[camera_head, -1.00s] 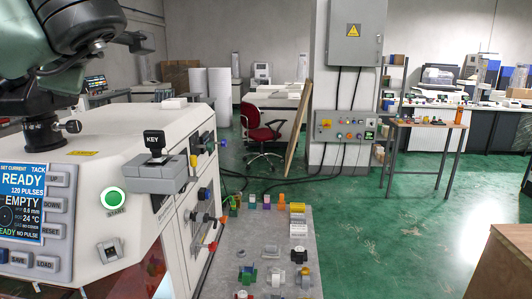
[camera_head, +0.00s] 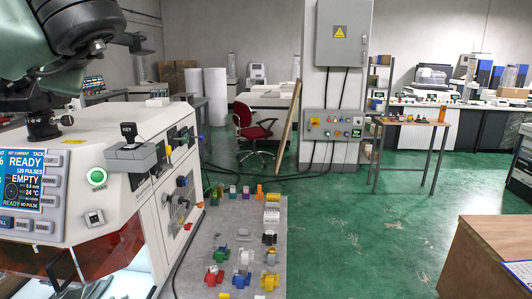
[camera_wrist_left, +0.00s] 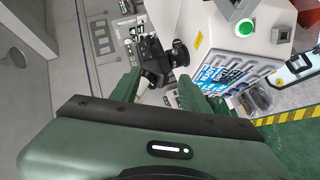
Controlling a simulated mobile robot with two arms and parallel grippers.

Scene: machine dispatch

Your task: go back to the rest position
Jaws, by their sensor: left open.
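In the left wrist view my left gripper (camera_wrist_left: 157,92) shows as two green fingers spread apart, with no object held between them. Beyond the fingers are a dark microscope-like part and the white machine (camera_wrist_left: 245,45) with its blue screen and lit green button. In the head view the same white machine (camera_head: 90,145) fills the left side. Its screen reads READY and EMPTY, and a KEY block (camera_head: 131,146) sits at its front corner. My right gripper does not show in either view.
A grey bench (camera_head: 238,215) with several small coloured parts stands beside the machine. A red chair (camera_head: 252,130), a grey pillar (camera_head: 340,70) and a wooden table (camera_head: 415,122) are farther back. A wooden box (camera_head: 490,255) is at front right. Green floor (camera_head: 350,220) is clear between.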

